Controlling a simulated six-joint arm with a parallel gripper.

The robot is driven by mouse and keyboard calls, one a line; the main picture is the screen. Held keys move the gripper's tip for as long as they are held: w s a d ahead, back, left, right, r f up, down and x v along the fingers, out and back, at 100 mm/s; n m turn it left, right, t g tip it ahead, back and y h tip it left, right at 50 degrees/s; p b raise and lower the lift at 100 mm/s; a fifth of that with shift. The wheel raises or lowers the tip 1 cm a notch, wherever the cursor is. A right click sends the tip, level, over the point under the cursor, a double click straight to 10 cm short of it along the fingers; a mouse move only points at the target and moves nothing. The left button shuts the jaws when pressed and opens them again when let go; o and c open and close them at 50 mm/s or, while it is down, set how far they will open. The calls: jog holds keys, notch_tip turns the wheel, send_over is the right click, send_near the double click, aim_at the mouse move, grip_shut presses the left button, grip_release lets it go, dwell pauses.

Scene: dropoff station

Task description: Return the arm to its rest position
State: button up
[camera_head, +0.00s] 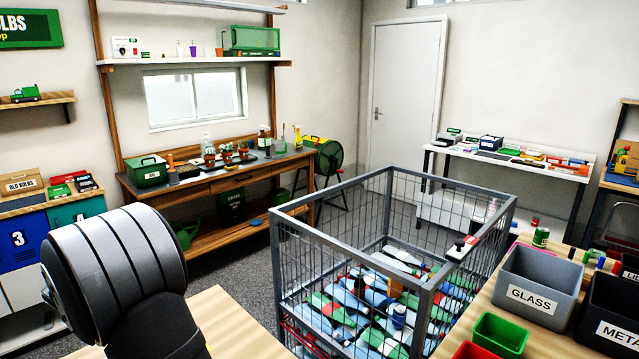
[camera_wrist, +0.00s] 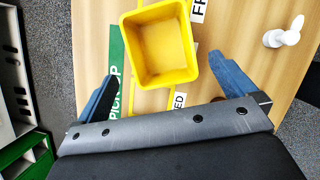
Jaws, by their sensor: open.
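My gripper (camera_wrist: 166,92) shows in the wrist view with its two blue fingers spread wide apart. It is open, and nothing is held between the fingers. A yellow square bin (camera_wrist: 188,76), empty inside, is on a wooden surface (camera_wrist: 232,30) beyond the fingertips. The bin lies in line with the gap between the fingers; I cannot tell its exact distance. In the head view a dark grey part of my arm (camera_head: 120,265) fills the lower left, and my gripper is out of sight there.
A wire cage (camera_head: 345,235) full of bottles and cans stands mid-floor. Right of it, a counter carries a grey GLASS bin (camera_head: 540,285), a black METAL bin (camera_head: 612,310) and a green bin (camera_head: 500,335). A white bottle-like object (camera_wrist: 284,34) stands right of the yellow bin.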

jog(key=x, duration=1.1)
notch_tip(320, 180, up, 5)
jog(key=shift+d+f, duration=0.1)
jog(key=shift+d, duration=0.05)
jog(key=w+d+r, duration=0.2)
jog(key=d+r, duration=0.5)
jog(key=d, duration=0.4)
notch_tip(320, 180, up, 18)
jog(key=w+d+r+m+h, duration=0.1)
jog(key=w+d+m, duration=0.2)
jog(key=w+d, duration=0.3)
jog(key=w+d+m+g, duration=0.1)
jog(key=w+d, duration=0.6)
jog(key=d, duration=0.7)
jog(key=shift+r+m+h, duration=0.4)
jog(key=shift+m, duration=0.5)
